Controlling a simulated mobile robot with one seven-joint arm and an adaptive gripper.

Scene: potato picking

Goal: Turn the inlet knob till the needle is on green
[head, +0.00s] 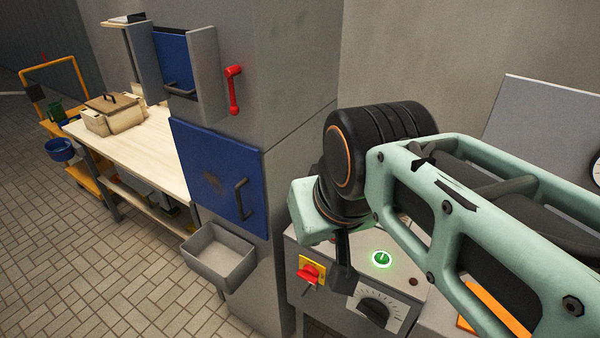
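A black round knob (373,311) with a pale tick scale around it sits on the grey control panel (338,310) at the bottom centre. No label can be read, so I cannot tell for sure that it is the inlet knob. A white round gauge (597,171) is cut off by the right edge; its needle and any green zone are out of view. My gripper (343,278) points down over the panel, just up and left of the black knob, and looks apart from it. Only a dark finger part shows, so its opening is hidden.
The panel also bears a glowing green button (382,259), a red switch on a yellow plate (310,273) and a small dark red lamp (413,282). A grey cabinet with a blue door (215,180) and a grey tray (220,257) stands to the left, beside a wooden bench (150,150).

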